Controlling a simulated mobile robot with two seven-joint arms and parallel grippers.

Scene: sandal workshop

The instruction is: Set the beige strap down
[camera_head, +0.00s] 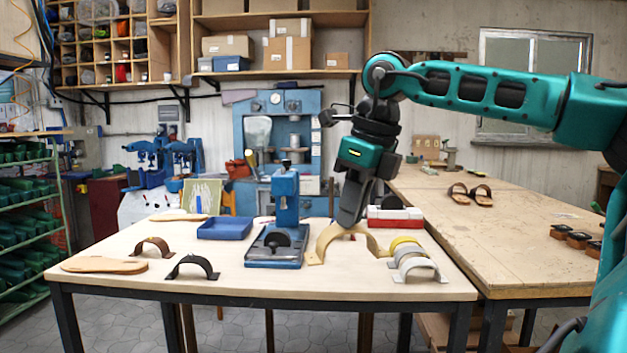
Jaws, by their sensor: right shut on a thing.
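The beige strap (326,241) is an arched band at the middle right of the front table (235,283), just right of the blue press. My right gripper (349,217) points down from above and is shut on the top of the beige strap. The strap's arch is upright, with its ends low at the tabletop; I cannot tell whether they touch it. The fingers hide part of the strap's top. My left gripper is not in view.
A blue press (286,215) stands left of the strap. Yellow (402,243) and light grey (419,266) straps stand close on the right. A red and white block (396,217) is behind. Black (193,266) and brown (153,245) straps, a sole (104,265) and a blue tray (225,228) lie left.

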